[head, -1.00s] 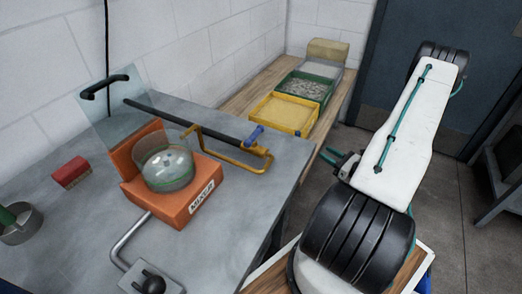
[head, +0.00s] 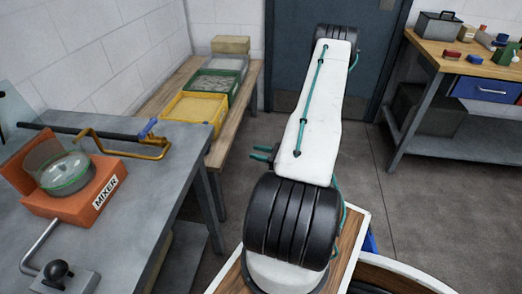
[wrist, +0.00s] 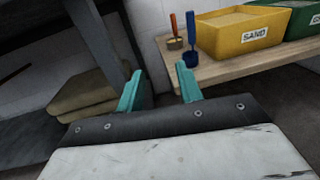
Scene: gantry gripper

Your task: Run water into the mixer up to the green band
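The orange mixer (head: 106,187) sits on the grey metal table at the left of the head view. Its clear glass bowl (head: 68,178) has a thin green band around it; I cannot make out any water inside. A bent metal spout (head: 40,243) rises in front of the mixer from a plate with a black knob (head: 57,270). My gripper (head: 262,154) is to the right of the table, well away from mixer and knob. In the wrist view its teal fingers (wrist: 158,90) are apart with nothing between them.
A wooden bench holds a yellow sand bin (head: 190,108) and a green bin (head: 216,83). A workbench (head: 425,47) stands at right. Floor between is open.

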